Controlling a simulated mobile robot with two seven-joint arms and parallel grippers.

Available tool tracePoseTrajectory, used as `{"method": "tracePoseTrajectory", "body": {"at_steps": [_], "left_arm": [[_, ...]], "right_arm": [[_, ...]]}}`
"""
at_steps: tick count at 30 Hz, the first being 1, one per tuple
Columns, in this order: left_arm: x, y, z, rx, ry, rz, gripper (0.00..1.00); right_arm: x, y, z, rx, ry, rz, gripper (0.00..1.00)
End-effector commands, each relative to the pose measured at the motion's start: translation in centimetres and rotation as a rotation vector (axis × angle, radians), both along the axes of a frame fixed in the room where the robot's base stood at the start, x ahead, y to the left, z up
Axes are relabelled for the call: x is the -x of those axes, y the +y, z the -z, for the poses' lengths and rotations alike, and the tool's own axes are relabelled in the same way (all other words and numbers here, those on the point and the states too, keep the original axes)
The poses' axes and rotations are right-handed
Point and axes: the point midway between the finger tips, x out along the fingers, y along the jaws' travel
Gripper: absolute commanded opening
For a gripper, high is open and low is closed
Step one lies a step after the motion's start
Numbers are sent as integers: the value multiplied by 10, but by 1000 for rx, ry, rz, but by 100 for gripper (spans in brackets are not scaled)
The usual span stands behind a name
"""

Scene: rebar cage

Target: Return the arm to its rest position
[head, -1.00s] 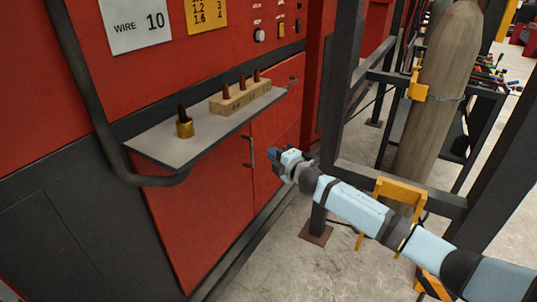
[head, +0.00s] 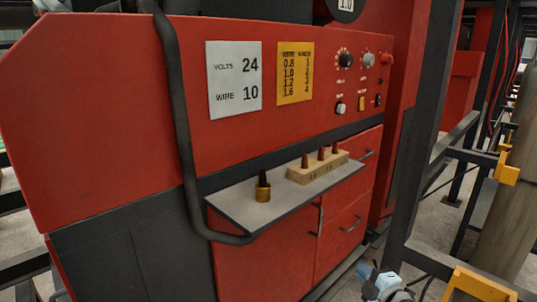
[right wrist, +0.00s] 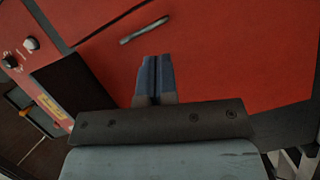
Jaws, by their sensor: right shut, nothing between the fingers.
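My right gripper (head: 366,270) shows at the bottom edge of the head view, below and right of the shelf, in front of the lower part of the red machine (head: 130,110). In the right wrist view its two blue fingers (right wrist: 154,78) are together with nothing between them. They point toward a red panel with a grey handle (right wrist: 144,30); the gripper looks apart from it. Most of my right arm is outside the head view. My left gripper is not in view.
A grey shelf (head: 233,207) juts from the machine, holding a brass cup with a dark tip (head: 263,188) and a wooden block with several brown tips (head: 318,168). Dark frame posts (head: 423,150) and a yellow bracket (head: 475,285) stand at the right. Knobs (head: 346,61) sit above.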

Motion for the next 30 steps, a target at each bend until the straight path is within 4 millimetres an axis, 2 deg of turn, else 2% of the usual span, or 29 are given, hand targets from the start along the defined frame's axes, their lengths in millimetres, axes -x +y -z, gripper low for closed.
{"method": "tracePoseTrajectory", "body": {"at_steps": [1, 6, 12, 15, 24, 26, 30], "left_arm": [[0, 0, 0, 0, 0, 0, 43], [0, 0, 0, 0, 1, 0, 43], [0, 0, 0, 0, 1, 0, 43], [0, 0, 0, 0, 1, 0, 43], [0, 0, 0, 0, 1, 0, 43], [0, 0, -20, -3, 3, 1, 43], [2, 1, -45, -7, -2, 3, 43]], "right_arm": [[27, 19, 25, -98, 71, 10, 0], [111, 59, 79, -420, 303, 92, 0], [204, 85, 118, -746, 549, 228, 0], [239, 90, 127, -862, 637, 292, 0], [323, 98, 141, -1125, 833, 468, 0], [320, 96, 121, -1119, 826, 463, 0], [321, 95, 99, -1109, 823, 464, 0]]}}
